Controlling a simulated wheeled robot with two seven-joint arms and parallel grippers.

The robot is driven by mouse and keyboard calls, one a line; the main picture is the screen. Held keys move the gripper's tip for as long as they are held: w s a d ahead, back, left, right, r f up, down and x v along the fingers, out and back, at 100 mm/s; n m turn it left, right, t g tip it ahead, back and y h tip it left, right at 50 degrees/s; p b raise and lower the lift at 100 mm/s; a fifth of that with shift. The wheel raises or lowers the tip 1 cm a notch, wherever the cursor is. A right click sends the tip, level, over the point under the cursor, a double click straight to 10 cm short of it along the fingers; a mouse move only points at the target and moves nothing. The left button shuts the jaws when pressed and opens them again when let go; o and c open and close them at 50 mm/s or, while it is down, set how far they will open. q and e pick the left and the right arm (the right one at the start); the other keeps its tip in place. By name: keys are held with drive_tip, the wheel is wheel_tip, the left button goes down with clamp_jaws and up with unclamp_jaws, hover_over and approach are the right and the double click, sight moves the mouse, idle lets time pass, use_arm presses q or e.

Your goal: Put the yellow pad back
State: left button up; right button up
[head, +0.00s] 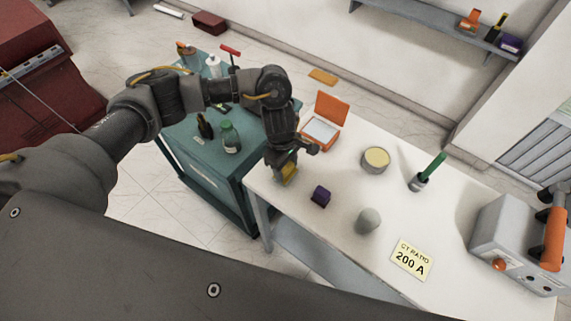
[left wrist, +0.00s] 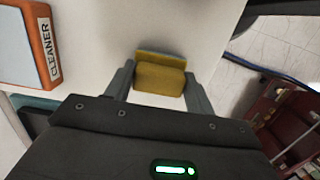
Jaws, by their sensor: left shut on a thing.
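The yellow pad (left wrist: 160,79) sits between the two fingers of my left gripper (left wrist: 160,88) in the left wrist view. In the head view my left gripper (head: 287,172) points down over the left end of the white table, with the yellow pad (head: 289,174) at its tips. It is shut on the pad. I cannot tell whether the pad touches the table. An open orange box (head: 331,107) with a pale inside lies just behind the gripper. It also shows in the left wrist view, labelled CLEANER (left wrist: 48,52). My right gripper is not in view.
The white table (head: 330,240) holds a purple block (head: 320,196), a round tin (head: 375,160), a grey cone (head: 368,220), a green-handled tool in a cup (head: 420,182), a card (head: 411,260) and a grey device (head: 510,245). A teal cart (head: 205,165) with bottles stands left.

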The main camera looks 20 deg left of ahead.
use_arm(q)
drive_tip(key=shift+f, duration=0.35)
drive_tip(key=o, duration=0.9)
drive_tip(key=shift+r, duration=0.1)
drive_tip(key=shift+r, duration=0.25)
drive_tip(key=r+b, duration=0.1)
drive_tip(key=r, duration=0.2)
drive_tip(key=r+b, duration=0.1)
drive_tip(key=r, duration=0.2)
drive_tip(key=a+r+b, duration=0.1)
drive_tip(key=r, duration=0.2)
drive_tip(key=shift+w+a+r+b, duration=0.1)
drive_tip(key=shift+w+r+b, duration=0.2)
drive_tip(key=shift+r+b, duration=0.1)
drive_tip(key=shift+a+r, duration=0.1)
drive_tip(key=shift+r, duration=0.65)
